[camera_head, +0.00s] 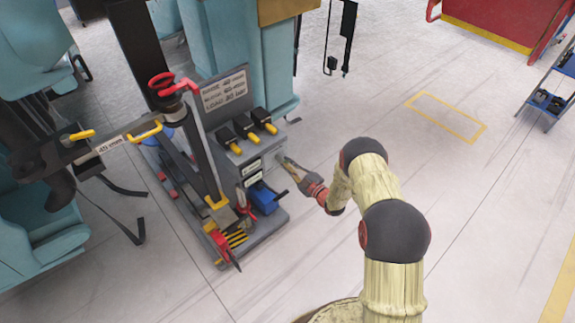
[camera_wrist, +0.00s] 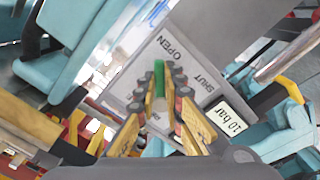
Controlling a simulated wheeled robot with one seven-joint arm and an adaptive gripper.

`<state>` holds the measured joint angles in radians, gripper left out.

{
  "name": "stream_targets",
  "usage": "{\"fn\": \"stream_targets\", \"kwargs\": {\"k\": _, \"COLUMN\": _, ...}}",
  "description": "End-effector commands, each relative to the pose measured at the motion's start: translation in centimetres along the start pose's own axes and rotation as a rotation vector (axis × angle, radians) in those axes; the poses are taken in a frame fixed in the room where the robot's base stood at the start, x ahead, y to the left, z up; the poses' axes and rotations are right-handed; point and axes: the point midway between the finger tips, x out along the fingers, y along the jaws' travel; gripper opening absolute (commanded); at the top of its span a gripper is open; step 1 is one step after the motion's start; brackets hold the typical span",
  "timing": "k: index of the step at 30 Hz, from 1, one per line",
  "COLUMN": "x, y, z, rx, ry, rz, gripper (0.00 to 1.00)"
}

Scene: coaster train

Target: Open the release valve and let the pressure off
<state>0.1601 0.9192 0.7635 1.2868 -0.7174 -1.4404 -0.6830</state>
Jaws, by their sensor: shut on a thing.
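The release valve's green handle (camera_wrist: 158,77) stands out from a grey panel (camera_wrist: 188,42) marked OPEN and SHUT in the wrist view. In the picture it lies nearer the word OPEN. My gripper (camera_wrist: 170,82) is shut on the handle, with a finger on each side of it. Part of the handle is hidden by the fingers. A display (camera_wrist: 225,118) on the panel reads 10 bar. In the head view my gripper (camera_head: 284,160) reaches the right side of the grey pump unit (camera_head: 270,147); the handle is too small to make out there.
Several yellow-tipped black levers (camera_head: 255,120) sit on top of the unit, below a sign (camera_head: 224,91). A post with a red ring (camera_head: 162,82) and a blue box (camera_head: 264,198) are close by. Teal train cars (camera_head: 245,50) stand behind.

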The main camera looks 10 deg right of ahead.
Motion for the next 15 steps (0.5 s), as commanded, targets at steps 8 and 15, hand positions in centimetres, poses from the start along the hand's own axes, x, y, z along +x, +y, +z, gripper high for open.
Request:
{"fn": "stream_targets", "kwargs": {"k": 8, "x": 0.00, "y": 0.03, "z": 0.01, "rx": -0.006, "ry": 0.000, "rz": 0.000, "gripper": 0.00}}
{"fn": "stream_targets", "kwargs": {"k": 15, "x": 0.01, "y": 0.03, "z": 0.00, "rx": -0.006, "ry": 0.000, "rz": 0.000, "gripper": 0.16}}
